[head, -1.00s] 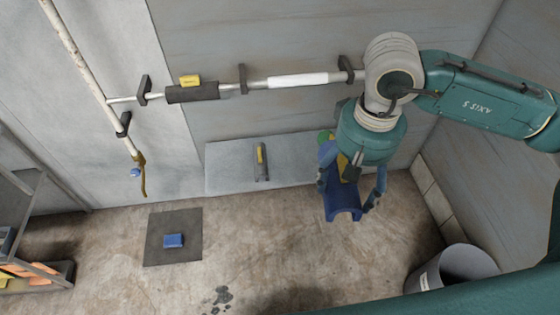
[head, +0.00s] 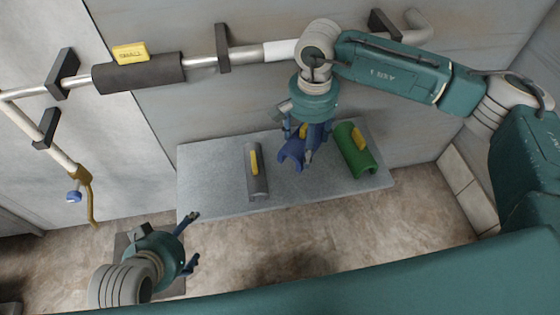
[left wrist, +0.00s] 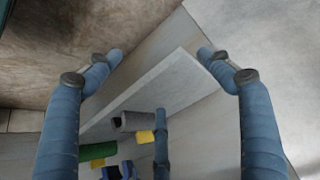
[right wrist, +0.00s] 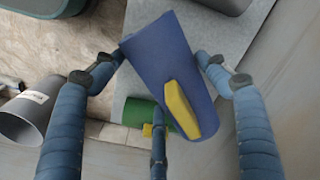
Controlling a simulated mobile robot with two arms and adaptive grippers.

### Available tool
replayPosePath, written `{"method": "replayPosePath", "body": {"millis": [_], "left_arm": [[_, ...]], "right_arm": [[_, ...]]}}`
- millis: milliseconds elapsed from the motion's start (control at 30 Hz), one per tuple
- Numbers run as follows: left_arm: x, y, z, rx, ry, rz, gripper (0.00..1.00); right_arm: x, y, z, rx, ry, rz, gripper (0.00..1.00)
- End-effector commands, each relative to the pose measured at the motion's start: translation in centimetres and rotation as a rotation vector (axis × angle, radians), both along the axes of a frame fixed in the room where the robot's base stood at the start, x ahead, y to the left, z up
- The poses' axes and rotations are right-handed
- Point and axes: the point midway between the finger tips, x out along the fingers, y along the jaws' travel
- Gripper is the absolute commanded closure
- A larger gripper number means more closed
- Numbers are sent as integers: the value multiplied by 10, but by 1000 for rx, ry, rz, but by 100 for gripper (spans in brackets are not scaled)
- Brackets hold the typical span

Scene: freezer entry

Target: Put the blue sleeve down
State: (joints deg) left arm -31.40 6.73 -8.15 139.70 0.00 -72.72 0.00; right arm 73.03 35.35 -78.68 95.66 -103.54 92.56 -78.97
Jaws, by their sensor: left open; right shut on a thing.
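The blue sleeve (head: 291,156), a half-round shell with a yellow tab, is in my right gripper (head: 308,145). It is over the grey shelf (head: 215,190), between a grey sleeve (head: 257,182) and a green sleeve (head: 361,160). In the right wrist view the fingers grip the blue sleeve (right wrist: 160,48) from both sides; whether it touches the shelf I cannot tell. My left gripper (head: 194,238) is open and empty, in front of the shelf's left end. The left wrist view shows its spread fingers (left wrist: 160,54), with the shelf beyond.
A pipe along the wall above carries a dark sleeve (head: 138,73) with a yellow tag, a white section and black brackets. A blue-knobbed valve (head: 74,196) hangs at left. A grey bin (right wrist: 31,112) shows in the right wrist view. The shelf is bare left of the grey sleeve.

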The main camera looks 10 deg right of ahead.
Motion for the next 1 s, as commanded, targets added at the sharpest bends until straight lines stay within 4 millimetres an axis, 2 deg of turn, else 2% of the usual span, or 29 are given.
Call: {"method": "replayPosePath", "body": {"millis": [133, 400, 567, 800, 1000], "left_arm": [[10, -4, 12, -13, -62, -4, 20], [52, -18, 43, -57, -264, -19, 20], [61, -22, 52, -69, -317, -23, 20], [84, -32, 79, -103, -460, -33, 20], [90, -34, 89, -113, -505, -35, 20]], "right_arm": [[2, 1, -20, -1, 0, -13, 52], [1, 1, -61, -1, 1, -12, 52], [2, 0, -70, -1, -1, -12, 52], [1, 1, -99, -2, 1, -12, 52], [2, 1, -105, -1, -1, -11, 52]]}}
